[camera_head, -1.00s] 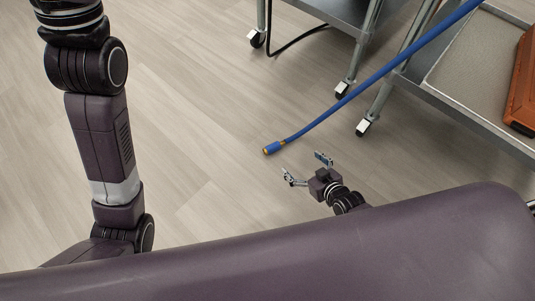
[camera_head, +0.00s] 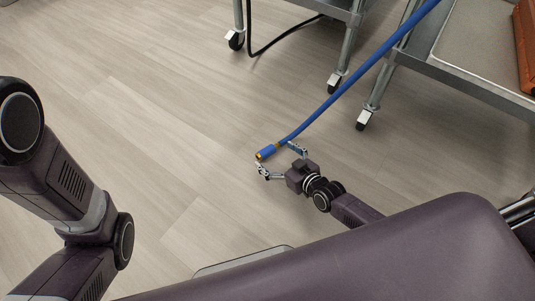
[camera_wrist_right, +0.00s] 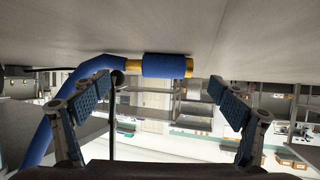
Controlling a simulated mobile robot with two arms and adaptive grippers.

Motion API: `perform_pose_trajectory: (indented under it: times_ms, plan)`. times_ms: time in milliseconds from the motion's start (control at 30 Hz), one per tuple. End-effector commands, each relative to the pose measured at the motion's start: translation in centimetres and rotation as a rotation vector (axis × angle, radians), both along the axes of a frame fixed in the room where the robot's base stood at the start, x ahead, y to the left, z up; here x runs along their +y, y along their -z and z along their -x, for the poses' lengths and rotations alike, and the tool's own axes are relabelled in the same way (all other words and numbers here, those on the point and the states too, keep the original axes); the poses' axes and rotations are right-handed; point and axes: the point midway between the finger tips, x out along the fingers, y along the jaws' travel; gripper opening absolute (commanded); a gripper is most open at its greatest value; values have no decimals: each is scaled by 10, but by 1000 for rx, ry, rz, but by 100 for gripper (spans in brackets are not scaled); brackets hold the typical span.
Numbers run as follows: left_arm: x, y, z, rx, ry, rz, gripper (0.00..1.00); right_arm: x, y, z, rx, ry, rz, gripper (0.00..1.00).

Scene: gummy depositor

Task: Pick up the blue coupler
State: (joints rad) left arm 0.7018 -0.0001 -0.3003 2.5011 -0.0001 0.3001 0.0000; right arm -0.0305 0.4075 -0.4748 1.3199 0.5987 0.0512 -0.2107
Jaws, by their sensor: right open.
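The blue coupler (camera_head: 265,153) is at the end of a blue hose (camera_head: 345,87), with brass-coloured parts at both its ends. In the head view it appears over the floor, close to my right gripper (camera_head: 280,162). That gripper is open, and its two fingers point toward the coupler. In the right wrist view the coupler (camera_wrist_right: 164,66) lies ahead of the fingers, near the top of the gap between them. Nothing is held between the fingers (camera_wrist_right: 160,106). My left gripper is not in view; only part of the left arm shows.
A metal cart (camera_head: 470,79) on casters stands at the upper right, with an orange object (camera_head: 525,45) on it. Another wheeled frame (camera_head: 300,8) and a black cable (camera_head: 262,50) are at the top. The wooden-plank floor at left and centre is clear.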

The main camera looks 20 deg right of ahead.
Motion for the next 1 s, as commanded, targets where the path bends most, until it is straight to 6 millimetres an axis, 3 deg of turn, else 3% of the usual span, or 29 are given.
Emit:
perform_pose_trajectory:
  times_ms: [33,233,633,1000]
  plan:
    - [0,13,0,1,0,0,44,1,8,-7,-4,0,-3,90]
    - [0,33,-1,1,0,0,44,7,16,-27,-2,1,-3,90]
    - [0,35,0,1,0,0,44,9,15,-35,-1,0,-1,89]
    - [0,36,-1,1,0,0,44,9,16,-35,-1,0,-1,48]
